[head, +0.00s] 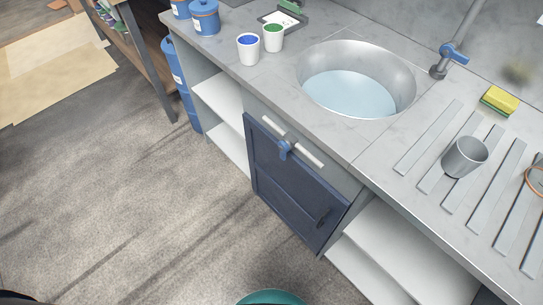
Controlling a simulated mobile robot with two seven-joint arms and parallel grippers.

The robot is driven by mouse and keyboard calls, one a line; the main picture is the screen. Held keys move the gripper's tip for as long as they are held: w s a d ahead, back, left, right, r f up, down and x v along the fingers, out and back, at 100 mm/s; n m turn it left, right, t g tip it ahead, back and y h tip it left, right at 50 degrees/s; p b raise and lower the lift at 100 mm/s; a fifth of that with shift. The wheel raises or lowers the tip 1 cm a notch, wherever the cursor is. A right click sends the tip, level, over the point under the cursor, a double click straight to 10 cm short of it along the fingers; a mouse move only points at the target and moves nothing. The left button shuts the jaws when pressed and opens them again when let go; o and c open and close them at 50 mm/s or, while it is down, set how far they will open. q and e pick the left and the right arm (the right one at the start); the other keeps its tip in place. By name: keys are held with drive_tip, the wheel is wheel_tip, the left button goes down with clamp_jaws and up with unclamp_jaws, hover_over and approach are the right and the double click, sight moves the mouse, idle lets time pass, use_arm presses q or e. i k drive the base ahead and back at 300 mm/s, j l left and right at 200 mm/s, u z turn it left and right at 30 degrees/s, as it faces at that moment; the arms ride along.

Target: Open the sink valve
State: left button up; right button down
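A white pipe (305,152) runs across the top of the dark blue cabinet door (290,190) below the sink. A blue valve handle (284,148) sits on this pipe, left of its middle. The round metal sink (398,75) is set in the grey counter, with pale blue water or a pale blue bottom inside. A grey faucet (440,70) with a blue handle (454,53) stands behind the sink at the right. I cannot tell whether either handle is open or closed. Neither of my grippers is in view.
Two paint cups (248,50) (272,38) stand left of the sink. A metal cup (465,157) stands on the slatted counter at the right, near a yellow-green sponge (499,101). A teal round thing (270,298) is cut off at the bottom. The floor (120,200) at left is clear.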

sight(284, 145)
drive_tip(key=k+j, duration=0.1)
drive_tip(key=j, duration=0.65)
drive_tip(key=k+j, duration=0.1)
drive_tip(key=j, duration=0.6)
drive_tip(key=k+j+u, duration=0.1)
drive_tip(key=j, duration=0.65)
